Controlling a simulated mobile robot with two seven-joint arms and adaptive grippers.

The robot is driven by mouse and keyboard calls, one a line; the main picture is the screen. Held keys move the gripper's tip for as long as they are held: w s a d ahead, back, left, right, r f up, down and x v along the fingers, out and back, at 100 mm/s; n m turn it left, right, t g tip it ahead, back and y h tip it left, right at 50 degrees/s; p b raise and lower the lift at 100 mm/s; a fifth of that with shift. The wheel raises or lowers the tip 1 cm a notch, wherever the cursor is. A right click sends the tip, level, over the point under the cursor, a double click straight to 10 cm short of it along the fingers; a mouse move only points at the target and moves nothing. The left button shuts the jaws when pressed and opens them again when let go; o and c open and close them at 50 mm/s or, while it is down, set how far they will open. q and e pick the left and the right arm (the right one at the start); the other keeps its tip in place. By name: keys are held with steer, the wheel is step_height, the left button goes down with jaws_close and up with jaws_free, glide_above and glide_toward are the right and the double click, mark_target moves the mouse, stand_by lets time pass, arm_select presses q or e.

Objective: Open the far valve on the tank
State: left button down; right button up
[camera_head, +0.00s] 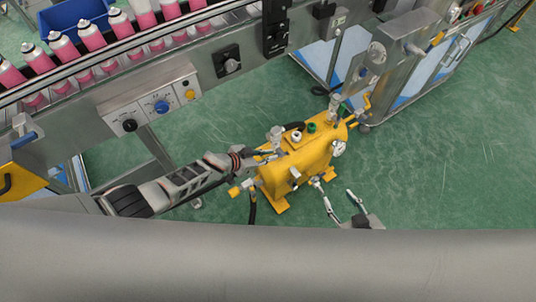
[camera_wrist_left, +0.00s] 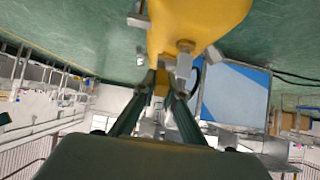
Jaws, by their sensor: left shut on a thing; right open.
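The yellow tank (camera_head: 310,158) stands on the green floor in the head view, with fittings and a gauge on it. Its yellow body (camera_wrist_left: 195,20) fills the top middle of the left wrist view. My left gripper (camera_head: 278,155) reaches the tank's left end. In the left wrist view its fingers (camera_wrist_left: 160,84) are shut on a small yellow piece, seemingly a valve handle; the fingers partly hide it. Another yellow handle (camera_head: 237,189) shows low at the tank's left side. My right gripper (camera_head: 336,188) is open and empty, just right of the tank's lower front.
A conveyor with pink cans (camera_head: 63,47) and a control box (camera_head: 155,105) lies at upper left. A steel machine frame (camera_head: 415,45) stands behind the tank at right. A black hose (camera_head: 252,208) hangs by the tank. The floor (camera_head: 450,150) at right is clear.

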stand_by(0.5)
arm_select(q)
steer(key=c, duration=2.1)
jaws_free()
steer(key=shift+a, duration=0.1)
steer(key=shift+a+r, duration=0.35)
steer(key=shift+s+a+r, duration=0.35)
steer(key=shift+s, duration=0.2)
steer(key=shift+v, duration=4.8)
